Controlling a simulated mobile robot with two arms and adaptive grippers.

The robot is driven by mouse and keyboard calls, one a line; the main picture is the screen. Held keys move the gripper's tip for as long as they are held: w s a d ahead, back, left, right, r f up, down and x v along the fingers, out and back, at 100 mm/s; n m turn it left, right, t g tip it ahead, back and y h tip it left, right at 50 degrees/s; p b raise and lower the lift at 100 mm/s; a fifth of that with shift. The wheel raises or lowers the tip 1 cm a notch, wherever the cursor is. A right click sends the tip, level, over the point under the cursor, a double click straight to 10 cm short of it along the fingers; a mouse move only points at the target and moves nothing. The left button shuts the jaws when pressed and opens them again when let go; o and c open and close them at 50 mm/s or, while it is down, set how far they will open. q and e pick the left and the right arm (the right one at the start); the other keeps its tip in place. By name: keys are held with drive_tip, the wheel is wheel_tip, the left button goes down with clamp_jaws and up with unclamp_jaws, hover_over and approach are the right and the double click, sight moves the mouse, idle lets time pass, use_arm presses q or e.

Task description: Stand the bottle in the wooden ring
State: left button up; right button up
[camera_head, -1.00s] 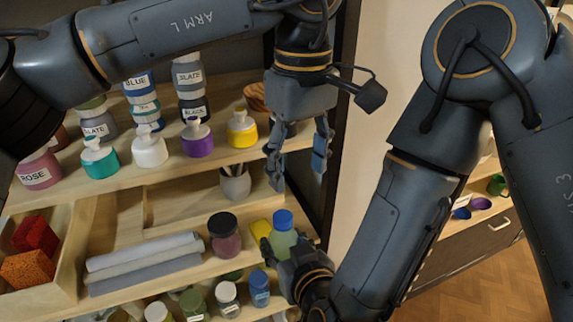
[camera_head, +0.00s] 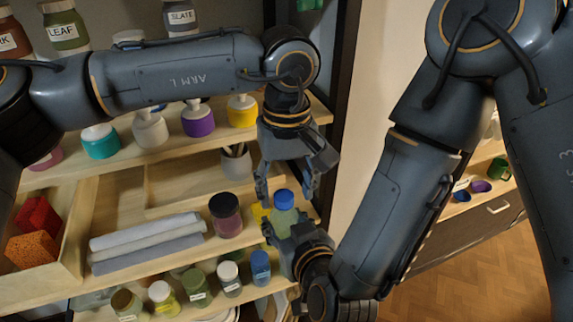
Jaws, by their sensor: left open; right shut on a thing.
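The bottle has a blue cap and a pale green body (camera_head: 285,221). It stands upright at the right end of the middle shelf level. My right gripper (camera_head: 284,234) is shut on its lower body from the front. My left gripper (camera_head: 287,182) is open and points down, with its fingers above and around the level of the blue cap. I cannot tell whether a finger touches the cap. No wooden ring can be made out; my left arm covers part of the upper shelf.
A dark-lidded plum jar (camera_head: 226,216) stands just left of the bottle, with a yellow block partly hidden between. A grey cup (camera_head: 236,166) stands behind. Several small jars fill the shelf below. A dark cabinet post rises at the right.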

use_arm(q)
drive_tip(key=shift+f, duration=0.85)
drive_tip(key=shift+c, duration=0.3)
clamp_jaws()
use_arm(e)
drive_tip(key=o, duration=1.3)
